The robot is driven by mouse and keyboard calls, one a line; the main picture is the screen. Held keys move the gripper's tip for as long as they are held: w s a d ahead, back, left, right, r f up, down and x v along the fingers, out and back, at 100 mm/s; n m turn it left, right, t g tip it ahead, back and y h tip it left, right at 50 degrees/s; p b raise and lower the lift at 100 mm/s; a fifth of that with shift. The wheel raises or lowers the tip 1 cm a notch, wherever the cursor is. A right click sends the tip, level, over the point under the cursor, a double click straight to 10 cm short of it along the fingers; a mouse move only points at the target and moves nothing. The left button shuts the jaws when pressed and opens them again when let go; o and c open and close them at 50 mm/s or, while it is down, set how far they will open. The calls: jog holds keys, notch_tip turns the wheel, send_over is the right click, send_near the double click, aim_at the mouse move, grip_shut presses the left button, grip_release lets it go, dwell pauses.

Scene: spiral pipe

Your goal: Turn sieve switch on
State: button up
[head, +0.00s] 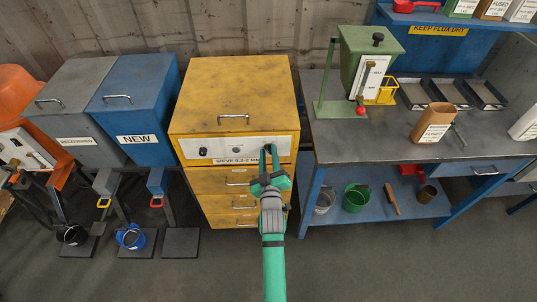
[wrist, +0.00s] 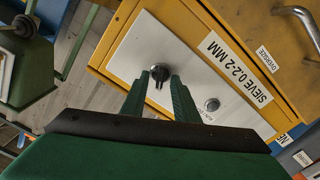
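The sieve is a yellow cabinet (head: 235,90) with a white control panel (head: 225,160) on its front, labelled "SIEVE 0.2-2 MM". A black knob (head: 203,151) is at the panel's left, and a small round grey part (head: 236,149) is near the middle. My gripper (head: 268,160) is at the panel's right end. In the wrist view my gripper (wrist: 160,80) is open, its two green fingers apart, with a dark switch knob (wrist: 158,72) showing between the tips. I cannot tell whether they touch it. The grey part (wrist: 212,104) also shows there.
Drawers sit below the panel. A blue bin marked NEW (head: 137,115) stands to the left. A workbench (head: 345,140) with a green hopper (head: 365,65) is to the right. Buckets stand on its lower shelf. Grey floor is clear in front.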

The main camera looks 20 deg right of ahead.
jog(key=shift+w, duration=0.1)
jog(key=shift+c, duration=0.6)
grip_shut()
jog(key=shift+m, duration=0.3)
jog(key=m, duration=0.5)
jog(key=shift+d+m, duration=0.2)
jog(key=shift+m, duration=0.1)
jog(key=m, duration=0.5)
jog(key=shift+m, duration=0.3)
jog(key=shift+o, duration=0.6)
grip_release()
